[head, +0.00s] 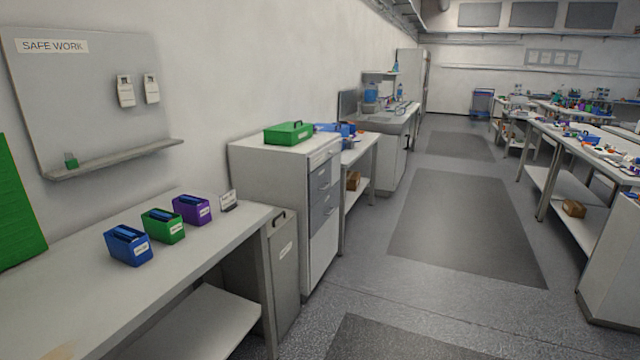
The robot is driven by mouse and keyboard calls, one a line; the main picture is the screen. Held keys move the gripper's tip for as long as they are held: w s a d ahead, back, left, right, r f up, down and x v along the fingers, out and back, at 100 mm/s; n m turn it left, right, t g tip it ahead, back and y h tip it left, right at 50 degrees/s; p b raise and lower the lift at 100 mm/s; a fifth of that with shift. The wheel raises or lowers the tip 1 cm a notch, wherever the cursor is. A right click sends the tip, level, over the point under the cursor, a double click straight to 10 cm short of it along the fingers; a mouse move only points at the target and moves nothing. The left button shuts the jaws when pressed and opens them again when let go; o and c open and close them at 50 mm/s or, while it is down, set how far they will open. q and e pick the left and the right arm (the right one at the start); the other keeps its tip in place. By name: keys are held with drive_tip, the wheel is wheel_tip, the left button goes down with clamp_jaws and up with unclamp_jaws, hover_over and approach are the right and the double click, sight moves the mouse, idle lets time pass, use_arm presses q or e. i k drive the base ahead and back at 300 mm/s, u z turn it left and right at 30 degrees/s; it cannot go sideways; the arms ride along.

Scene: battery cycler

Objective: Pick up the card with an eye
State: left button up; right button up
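No card with a clearly readable eye shows in the head view; markings at this distance are too small to tell. Two white tags hang side by side on the grey SAFE WORK board (90,120), a left tag (125,92) and a right tag (152,89). A blue box (128,247), a green box (163,227) and a purple box (192,210) stand in a row on the near bench, each with a white label and dark blue contents. A small white sign (228,200) stands near the bench's far end. Neither of my grippers is in view.
The near bench (190,265) has bare top in front of the boxes. A shelf ledge (115,160) below the board holds a small green item. Beyond stands a drawer cabinet (270,160) with a green case (289,133). The aisle floor (370,285) is clear; cluttered benches line the right.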

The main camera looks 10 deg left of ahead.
sight(125, 91)
drive_tip(key=u, duration=0.1)
drive_tip(key=i, duration=2.3)
drive_tip(key=u, duration=0.65)
